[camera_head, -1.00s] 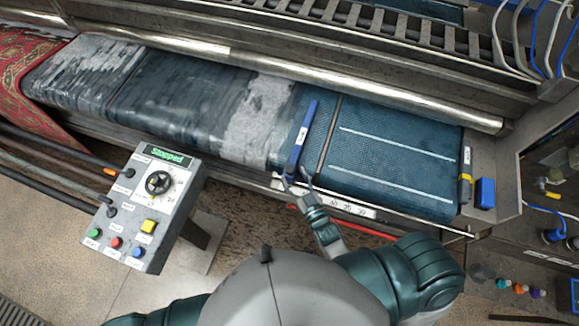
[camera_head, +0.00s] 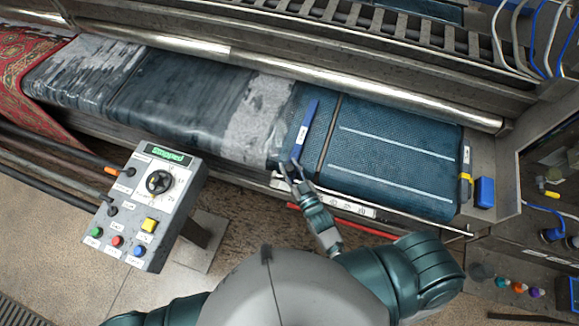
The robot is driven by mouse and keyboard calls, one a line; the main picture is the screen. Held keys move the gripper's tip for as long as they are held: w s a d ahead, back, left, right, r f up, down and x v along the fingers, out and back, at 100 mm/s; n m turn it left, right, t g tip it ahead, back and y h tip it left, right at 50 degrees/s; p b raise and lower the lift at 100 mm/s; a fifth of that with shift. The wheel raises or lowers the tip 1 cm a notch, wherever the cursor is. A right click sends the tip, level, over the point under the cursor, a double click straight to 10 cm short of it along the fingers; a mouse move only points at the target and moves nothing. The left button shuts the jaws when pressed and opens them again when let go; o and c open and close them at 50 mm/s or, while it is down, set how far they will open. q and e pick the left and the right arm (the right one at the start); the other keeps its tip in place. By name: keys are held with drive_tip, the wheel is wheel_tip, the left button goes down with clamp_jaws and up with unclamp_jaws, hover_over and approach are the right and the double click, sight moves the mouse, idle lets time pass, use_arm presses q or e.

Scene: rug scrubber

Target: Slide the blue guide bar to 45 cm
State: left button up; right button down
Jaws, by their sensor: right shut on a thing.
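The blue guide bar (camera_head: 306,131) lies across the dark belt, tilted, with a small white label on it. My right gripper (camera_head: 290,168) is at its near end, at the front edge of the belt, and is shut on the bar there. The fingers partly hide that end. A pale scale strip (camera_head: 340,206) with small marks runs along the front rail, right of the gripper; its numbers are too small to read. My left gripper is out of view.
A grey control box (camera_head: 150,205) with a dial, coloured buttons and a green-lit display stands at left. A red patterned rug (camera_head: 30,75) lies at far left. A shiny roller (camera_head: 330,80) runs behind the belt. A blue block (camera_head: 484,192) sits at the belt's right end.

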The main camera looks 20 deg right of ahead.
drive_tip(key=s+d+p, duration=0.1)
drive_tip(key=s+d, duration=0.1)
drive_tip(key=d, duration=0.1)
drive_tip(key=s+d+p, duration=0.1)
drive_tip(key=s+d, duration=0.1)
drive_tip(key=d, duration=0.1)
drive_tip(key=s+d+p, duration=0.2)
drive_tip(key=d, duration=0.1)
drive_tip(key=shift+r, duration=0.1)
drive_tip(key=shift+s+d, duration=0.2)
drive_tip(key=shift+d, duration=0.15)
drive_tip(key=shift+a, duration=0.2)
drive_tip(key=c, duration=0.9)
unclamp_jaws()
drive_tip(key=shift+w+a, duration=0.1)
drive_tip(key=shift+c, duration=0.2)
drive_tip(key=shift+o, duration=0.9)
drive_tip(key=shift+w+a, duration=0.1)
drive_tip(key=s+d, duration=0.2)
drive_tip(key=s, duration=1)
drive_tip(key=shift+d, duration=0.15)
